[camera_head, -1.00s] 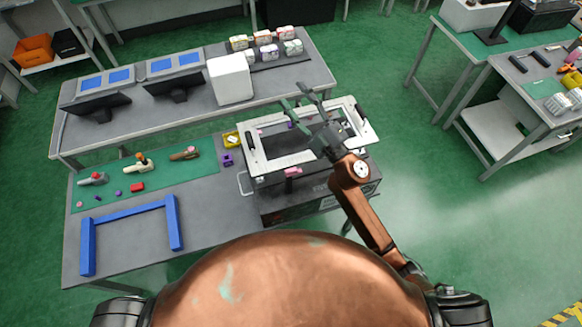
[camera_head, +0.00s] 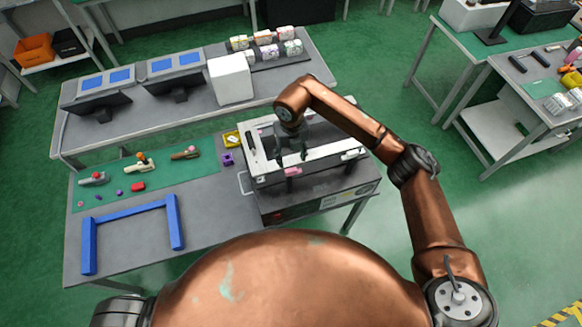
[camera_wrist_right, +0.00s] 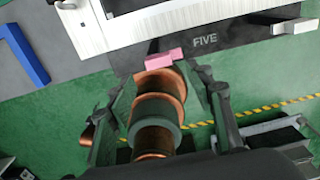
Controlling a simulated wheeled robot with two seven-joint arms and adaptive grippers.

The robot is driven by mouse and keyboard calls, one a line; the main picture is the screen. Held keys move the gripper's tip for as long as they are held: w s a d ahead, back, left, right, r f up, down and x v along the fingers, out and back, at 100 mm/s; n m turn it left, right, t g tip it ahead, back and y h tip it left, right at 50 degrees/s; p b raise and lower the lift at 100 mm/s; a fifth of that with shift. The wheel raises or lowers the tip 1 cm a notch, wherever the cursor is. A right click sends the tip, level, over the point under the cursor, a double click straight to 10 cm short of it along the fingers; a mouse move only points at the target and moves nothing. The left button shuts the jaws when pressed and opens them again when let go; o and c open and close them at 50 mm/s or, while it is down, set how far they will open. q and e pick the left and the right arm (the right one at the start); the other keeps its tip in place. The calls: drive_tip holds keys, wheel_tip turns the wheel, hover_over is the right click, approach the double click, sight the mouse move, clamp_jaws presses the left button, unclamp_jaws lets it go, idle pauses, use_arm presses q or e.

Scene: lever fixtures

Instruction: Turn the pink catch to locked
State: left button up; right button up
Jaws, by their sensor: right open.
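The pink catch (camera_head: 292,171) sits on the front edge of a pale metal frame on a dark box fixture. In the right wrist view the pink catch (camera_wrist_right: 164,61) shows as a short pink bar, lying roughly crosswise, just beyond my fingertips. My right gripper (camera_head: 291,157) points down over the frame's front edge, close to the catch. In the right wrist view its two fingers (camera_wrist_right: 163,78) are spread apart with nothing gripped between them. I cannot tell whether they touch the catch. My left gripper is out of view.
A pale catch (camera_head: 352,155) sits farther right on the same front edge. A black handle (camera_head: 252,141) stands on the frame's left side. A blue bracket (camera_head: 130,212) and several small tools on a green mat (camera_head: 165,166) lie to the left.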

sight(291, 170)
wheel_tip(291, 170, down, 7)
drive_tip(key=shift+a+p, duration=0.1)
drive_tip(key=shift+p, duration=0.5)
drive_tip(key=shift+c, duration=0.3)
drive_tip(key=c, duration=1.1)
